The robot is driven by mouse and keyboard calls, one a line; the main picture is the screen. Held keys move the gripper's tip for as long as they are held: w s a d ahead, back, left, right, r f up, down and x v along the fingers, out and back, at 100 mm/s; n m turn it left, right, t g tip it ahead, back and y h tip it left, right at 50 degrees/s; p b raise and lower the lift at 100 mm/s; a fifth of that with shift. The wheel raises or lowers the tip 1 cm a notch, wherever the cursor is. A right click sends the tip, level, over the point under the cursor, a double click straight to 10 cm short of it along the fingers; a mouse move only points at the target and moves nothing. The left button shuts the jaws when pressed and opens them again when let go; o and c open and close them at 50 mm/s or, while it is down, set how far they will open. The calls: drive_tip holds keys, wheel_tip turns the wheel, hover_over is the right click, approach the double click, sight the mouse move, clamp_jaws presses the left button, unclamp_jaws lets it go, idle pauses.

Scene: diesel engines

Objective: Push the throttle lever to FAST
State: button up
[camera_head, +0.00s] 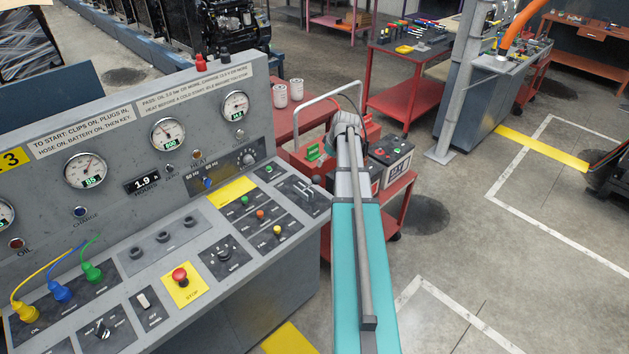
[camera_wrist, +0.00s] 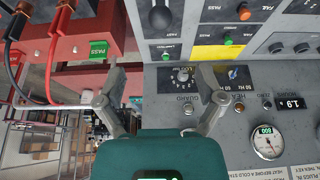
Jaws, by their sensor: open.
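The grey control console (camera_head: 120,215) fills the left of the head view. A black-knobbed lever (camera_wrist: 159,16), which looks like the throttle lever, stands on a dark plate at the top of the wrist view. In the head view my arm hides the fingers.
A red cart (camera_head: 398,195) with batteries (camera_head: 391,158) and a pale handle stands right of the console. The red STOP button (camera_head: 180,275) and coloured plugs (camera_head: 92,270) sit on the console's sloping top. Open floor (camera_head: 450,235) lies to the right.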

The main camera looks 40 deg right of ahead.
sight(318, 177)
drive_tip(key=shift+f, duration=0.15)
drive_tip(key=b+x, duration=1.2)
drive_tip(key=x, duration=0.1)
drive_tip(key=shift+f+b, duration=0.2)
drive_tip(key=shift+b, duration=0.15)
idle(0.4)
drive_tip(key=shift+w, duration=0.1)
